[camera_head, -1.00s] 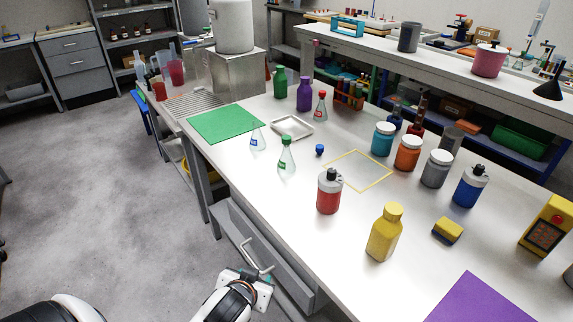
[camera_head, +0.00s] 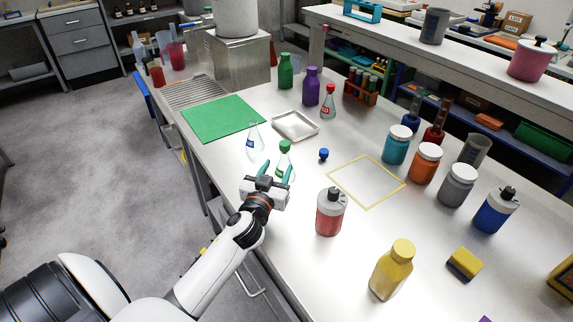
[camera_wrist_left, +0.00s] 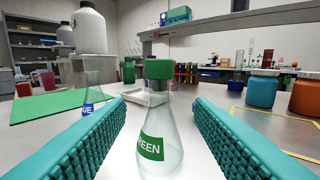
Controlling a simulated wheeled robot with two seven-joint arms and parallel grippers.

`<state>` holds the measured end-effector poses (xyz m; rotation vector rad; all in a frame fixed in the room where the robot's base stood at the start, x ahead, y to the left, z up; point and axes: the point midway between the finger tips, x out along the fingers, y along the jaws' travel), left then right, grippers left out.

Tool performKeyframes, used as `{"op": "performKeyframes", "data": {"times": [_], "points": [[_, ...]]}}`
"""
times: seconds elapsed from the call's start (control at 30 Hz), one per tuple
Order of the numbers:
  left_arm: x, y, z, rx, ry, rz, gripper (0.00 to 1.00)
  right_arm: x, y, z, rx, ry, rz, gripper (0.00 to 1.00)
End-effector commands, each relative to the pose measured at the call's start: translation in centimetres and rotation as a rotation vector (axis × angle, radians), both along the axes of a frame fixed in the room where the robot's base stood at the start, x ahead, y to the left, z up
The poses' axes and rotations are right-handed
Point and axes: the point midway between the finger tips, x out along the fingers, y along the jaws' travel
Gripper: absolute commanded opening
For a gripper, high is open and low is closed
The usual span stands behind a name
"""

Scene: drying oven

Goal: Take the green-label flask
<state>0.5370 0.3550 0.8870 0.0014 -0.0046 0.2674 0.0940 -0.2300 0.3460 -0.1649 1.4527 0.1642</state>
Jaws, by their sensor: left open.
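The green-label flask (camera_head: 284,158) is a clear conical flask with a green cap, upright on the white bench. In the left wrist view the green-label flask (camera_wrist_left: 158,120) stands ahead, between the two teal fingers. My left gripper (camera_head: 275,172) is open and just in front of it, with a finger to each side in the picture. The left wrist view also shows the open left gripper (camera_wrist_left: 160,135), with clear gaps between the fingers and the glass. The lower part of the flask is partly hidden by the gripper in the head view. My right gripper is not in view.
A blue-label flask (camera_head: 254,141) stands close behind on the left, near a green mat (camera_head: 222,118). A small blue cap (camera_head: 323,154) and a metal tray (camera_head: 295,125) lie nearby. A red bottle (camera_head: 329,212) stands to the right, beside a yellow-outlined square (camera_head: 366,207).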

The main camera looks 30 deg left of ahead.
Motion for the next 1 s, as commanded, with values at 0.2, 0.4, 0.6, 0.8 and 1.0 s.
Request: {"op": "performKeyframes", "data": {"times": [0.2, 0.4, 0.6, 0.8, 1.0], "points": [[3.1, 0.8, 0.1, 0.001, 0.000, 0.000, 0.48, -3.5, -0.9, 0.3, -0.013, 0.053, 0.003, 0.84], [4.6, 1.3, 0.1, 0.001, 0.000, 0.000, 0.48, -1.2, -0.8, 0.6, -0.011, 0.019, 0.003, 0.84], [7.5, 2.1, -0.1, 0.000, 0.001, 0.002, 0.48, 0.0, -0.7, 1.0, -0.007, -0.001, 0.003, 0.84], [8.6, 2.4, -0.2, 0.000, 0.001, 0.000, 0.48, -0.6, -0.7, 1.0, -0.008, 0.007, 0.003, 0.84], [8.5, 2.4, -0.2, 0.000, 0.001, 0.000, 0.43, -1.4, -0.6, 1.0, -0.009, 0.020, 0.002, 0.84]]}}
